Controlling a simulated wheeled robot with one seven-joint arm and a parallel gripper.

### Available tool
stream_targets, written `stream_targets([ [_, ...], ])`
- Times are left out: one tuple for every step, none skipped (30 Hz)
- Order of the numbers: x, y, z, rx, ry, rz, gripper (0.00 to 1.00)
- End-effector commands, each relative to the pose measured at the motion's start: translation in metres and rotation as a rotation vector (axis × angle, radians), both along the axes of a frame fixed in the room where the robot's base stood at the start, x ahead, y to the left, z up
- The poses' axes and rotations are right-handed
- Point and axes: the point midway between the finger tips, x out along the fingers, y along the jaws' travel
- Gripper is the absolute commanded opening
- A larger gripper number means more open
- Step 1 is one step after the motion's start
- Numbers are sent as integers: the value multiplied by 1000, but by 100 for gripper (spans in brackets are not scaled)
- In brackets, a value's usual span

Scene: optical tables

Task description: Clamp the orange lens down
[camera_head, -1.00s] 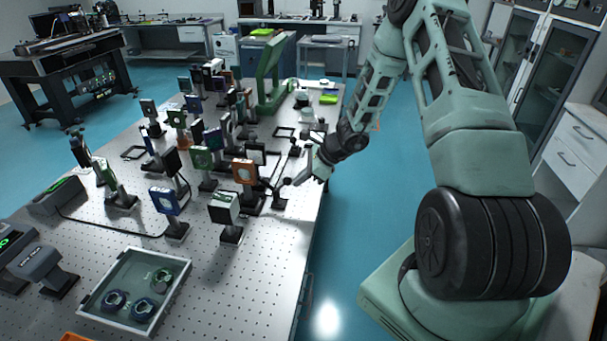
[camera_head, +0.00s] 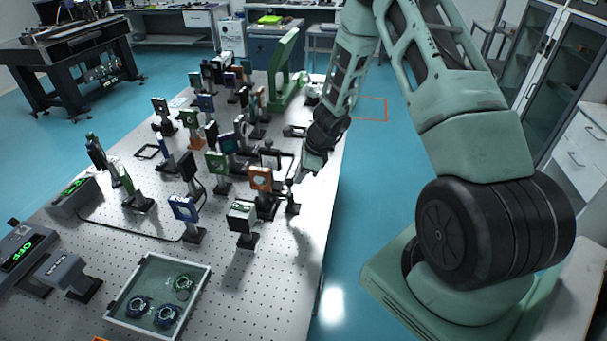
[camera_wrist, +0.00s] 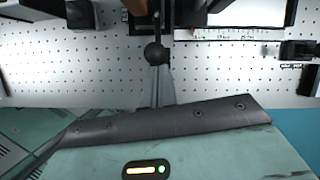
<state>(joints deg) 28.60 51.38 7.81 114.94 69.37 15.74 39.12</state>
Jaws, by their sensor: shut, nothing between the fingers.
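The orange lens (camera_head: 259,179) stands upright in its square mount on a post near the right edge of the optical table. A dark base (camera_head: 265,207) is under it. My gripper (camera_head: 297,178) is just right of it, low and pointing down toward the table. In the wrist view my gripper (camera_wrist: 162,88) is shut, its fingers together and empty. A black ball knob (camera_wrist: 154,53) is at the fingertips; I cannot tell whether they touch it. An orange-brown edge (camera_wrist: 136,7) shows at the top of the wrist view. Whether the clamp is tight cannot be seen.
Several other optics crowd the table behind. A tray (camera_head: 157,296) with ring parts lies at the front. The front right tabletop (camera_head: 262,290) is clear.

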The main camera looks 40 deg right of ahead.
Motion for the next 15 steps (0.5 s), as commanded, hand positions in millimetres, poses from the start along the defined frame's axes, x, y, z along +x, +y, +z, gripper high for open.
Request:
stream_targets([
  [2, 2, 1, 0, 0, 1, 0],
  [2, 3, 1, 0, 0, 1, 0],
  [3, 4, 2, 1, 0, 1, 0],
  [4, 4, 2, 1, 0, 2, 0],
  [5, 5, 2, 2, -1, 2, 0],
  [6, 6, 3, 3, -1, 4, 0],
  [6, 6, 3, 3, -1, 4, 0],
  [7, 7, 3, 3, -2, 5, 0],
  [7, 8, 3, 4, -3, 5, 0],
  [8, 8, 3, 4, -3, 5, 0],
  [8, 9, 4, 5, -4, 5, 0],
  [9, 9, 4, 6, -4, 5, 0],
  [9, 10, 4, 6, -4, 6, 0],
  [9, 10, 4, 6, -4, 6, 0],
  [10, 10, 4, 7, -5, 6, 0],
])
